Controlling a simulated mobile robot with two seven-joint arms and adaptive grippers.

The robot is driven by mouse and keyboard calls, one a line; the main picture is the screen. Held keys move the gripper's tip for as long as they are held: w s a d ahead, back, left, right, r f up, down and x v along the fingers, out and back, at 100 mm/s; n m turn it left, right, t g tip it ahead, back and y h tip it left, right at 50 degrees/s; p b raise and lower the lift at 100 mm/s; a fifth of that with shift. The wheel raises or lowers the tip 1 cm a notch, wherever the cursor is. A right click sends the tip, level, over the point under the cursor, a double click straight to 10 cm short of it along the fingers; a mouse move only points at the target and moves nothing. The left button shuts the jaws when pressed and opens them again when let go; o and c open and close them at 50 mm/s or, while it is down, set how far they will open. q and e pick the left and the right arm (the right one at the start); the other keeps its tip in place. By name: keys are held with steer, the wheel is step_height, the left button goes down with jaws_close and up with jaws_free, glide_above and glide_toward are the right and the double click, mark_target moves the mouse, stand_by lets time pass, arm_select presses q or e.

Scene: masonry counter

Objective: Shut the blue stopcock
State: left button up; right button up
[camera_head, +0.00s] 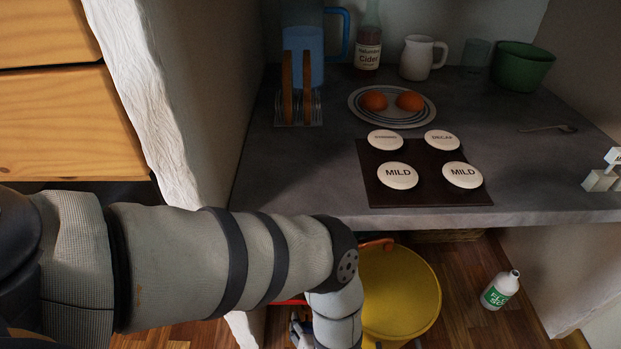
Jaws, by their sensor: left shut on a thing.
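My left arm comes in from the left, and its forearm bends down in front of the counter. My left gripper (301,328) is low under the counter's front edge, mostly hidden by my own wrist. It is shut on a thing. A small bluish part shows there, which looks like the blue stopcock, but its handle and how far it is turned are hidden. My right gripper is not in view.
A yellow bucket (400,295) stands right of my wrist, below the counter (300,165). A white and green bottle (500,290) is on the wooden floor. A rough white wall edge (150,100) is at left. Dishes and a dark board (430,200) are on the counter.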

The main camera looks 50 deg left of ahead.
arm_select(q)
steer(key=shift+f+g+b, duration=0.25)
steer(key=shift+g+b, duration=0.05)
steer(key=shift+b, duration=0.1)
steer(key=shift+r+m+g+y+b, duration=0.15)
steer(key=shift+m+g+y+b, duration=0.7)
steer(key=shift+b, duration=0.7)
steer(key=o, duration=1.2)
steer(key=shift+d+r, duration=0.1)
steer(key=v, duration=1.2)
steer(key=shift+s, duration=0.1)
